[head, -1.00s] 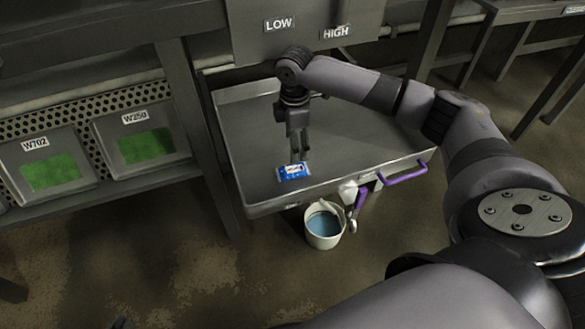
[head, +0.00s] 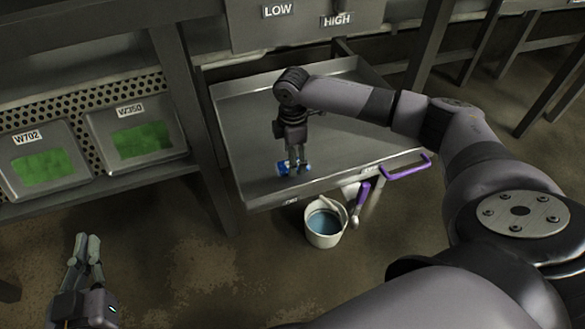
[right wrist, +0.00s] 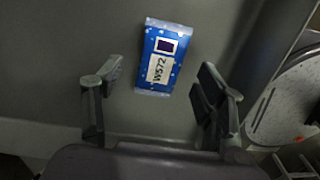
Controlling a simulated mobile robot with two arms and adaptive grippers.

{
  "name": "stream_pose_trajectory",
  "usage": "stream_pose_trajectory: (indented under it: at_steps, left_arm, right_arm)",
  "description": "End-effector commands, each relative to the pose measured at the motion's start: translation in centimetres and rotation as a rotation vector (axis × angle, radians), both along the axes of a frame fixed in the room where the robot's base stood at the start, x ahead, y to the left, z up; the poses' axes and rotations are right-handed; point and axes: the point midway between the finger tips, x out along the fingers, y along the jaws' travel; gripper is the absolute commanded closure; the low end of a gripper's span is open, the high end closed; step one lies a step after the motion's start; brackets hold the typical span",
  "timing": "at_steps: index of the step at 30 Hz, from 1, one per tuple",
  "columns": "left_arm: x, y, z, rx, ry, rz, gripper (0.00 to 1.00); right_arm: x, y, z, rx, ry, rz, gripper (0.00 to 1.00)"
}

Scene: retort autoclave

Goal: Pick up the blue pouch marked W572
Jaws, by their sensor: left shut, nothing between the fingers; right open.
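The blue pouch marked W572 (right wrist: 158,58) lies flat on the grey metal tray (head: 330,108), near its front edge. In the head view the pouch (head: 283,168) is mostly hidden behind my right gripper. My right gripper (head: 299,170) points down over the pouch and is open. In the right wrist view the pouch appears ahead of the open fingers (right wrist: 160,92), between their lines, and nothing is held. Contact with the pouch cannot be told. My left gripper (head: 88,240) is shut and empty, low at the left over the floor.
A bucket of bluish liquid (head: 324,226) stands on the floor before the tray. A purple handle (head: 406,167) sticks out from the tray's front. The tray around the pouch is clear.

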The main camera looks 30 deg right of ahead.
Motion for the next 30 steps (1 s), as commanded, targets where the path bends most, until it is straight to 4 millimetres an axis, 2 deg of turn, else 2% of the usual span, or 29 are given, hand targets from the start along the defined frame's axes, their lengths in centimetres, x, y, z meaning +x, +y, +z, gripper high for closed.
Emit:
stream_pose_trajectory:
  at_steps: [6,9,18,30]
  left_arm:
    - [0.3,-0.6,3.4,-0.049,-0.189,-0.012,1.00]
    - [0.2,-0.7,4.3,-0.061,-0.234,-0.015,1.00]
    - [0.2,-0.7,4.8,-0.066,-0.254,-0.016,1.00]
    - [0.2,-0.7,4.8,-0.065,-0.253,-0.015,1.00]
  right_arm:
    - [0.0,0.1,-2.0,0.000,0.000,0.000,0.35]
    - [0.0,0.0,-2.3,0.000,0.000,0.000,0.35]
    - [0.0,0.0,-2.4,0.000,-0.001,0.000,0.35]
    - [0.0,0.0,-2.4,0.000,-0.001,0.000,0.62]
